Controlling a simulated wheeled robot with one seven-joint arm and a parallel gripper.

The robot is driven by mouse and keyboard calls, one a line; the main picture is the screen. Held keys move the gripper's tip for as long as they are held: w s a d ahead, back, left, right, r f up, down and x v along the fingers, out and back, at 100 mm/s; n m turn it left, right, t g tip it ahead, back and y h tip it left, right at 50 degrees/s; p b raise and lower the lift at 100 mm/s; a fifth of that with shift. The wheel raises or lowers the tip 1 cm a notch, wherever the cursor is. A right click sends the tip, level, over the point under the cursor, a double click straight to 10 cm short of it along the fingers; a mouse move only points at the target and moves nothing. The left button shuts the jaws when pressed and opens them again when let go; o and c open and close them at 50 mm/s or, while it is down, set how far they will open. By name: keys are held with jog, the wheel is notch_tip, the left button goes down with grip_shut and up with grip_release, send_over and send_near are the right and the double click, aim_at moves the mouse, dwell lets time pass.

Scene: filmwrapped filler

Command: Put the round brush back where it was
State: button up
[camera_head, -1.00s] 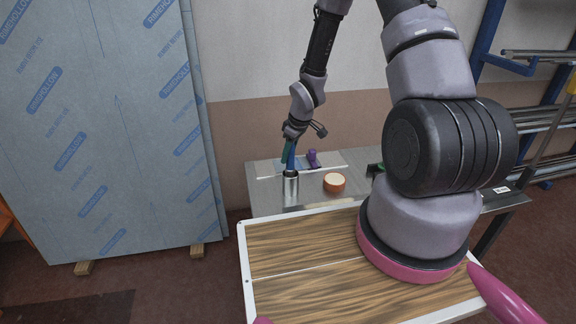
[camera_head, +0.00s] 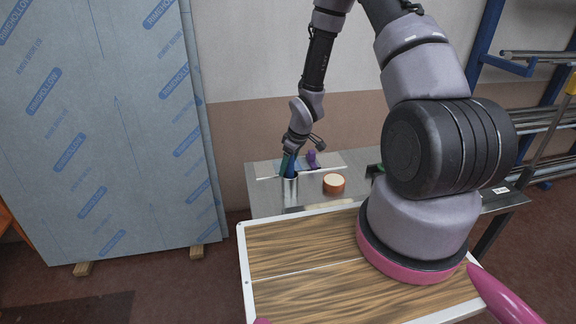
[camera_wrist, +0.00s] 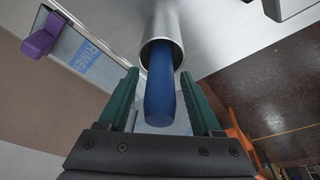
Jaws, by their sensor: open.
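The round brush shows as a blue handle (camera_wrist: 160,88) sticking out of a metal cup (camera_wrist: 163,28) in the wrist view. The handle leans against one side of the cup's mouth; the brush's other end is hidden inside. In the head view the metal cup (camera_head: 290,189) stands upright on the grey bench, with a bit of blue handle at its mouth. My gripper (camera_wrist: 158,76) is open, with its green fingers on either side of the handle and gaps visible. In the head view my gripper (camera_head: 288,164) is right above the cup.
An orange-rimmed tape roll (camera_head: 334,183) lies right of the cup. A purple clamp-like piece (camera_head: 312,159) stands behind it, by a flat sheet. A tool with a pale handle (camera_head: 328,205) lies in front on the bench (camera_head: 268,205). Large wrapped panels (camera_head: 110,130) lean at left.

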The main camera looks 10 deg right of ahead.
jog(key=s+d+r+m+t+h, duration=0.1)
jog(key=s+d+r+m, duration=0.15)
jog(key=r, duration=0.85)
jog(key=s+d+r+m, duration=0.2)
jog(key=d+r, duration=0.1)
jog(key=r, duration=0.8)
jog(key=s+d+r+m+t+h, duration=0.1)
jog(key=s+d+r+m, duration=0.15)
jog(key=r, duration=0.95)
jog(key=s+a+r+m+t+y, duration=0.1)
jog(key=s+r+m, duration=0.5)
jog(key=s+r, duration=0.8)
jog(key=shift+s+a+r+t+y, duration=0.25)
jog(key=shift+s+t+y, duration=0.25)
jog(key=shift+s+t, duration=0.45)
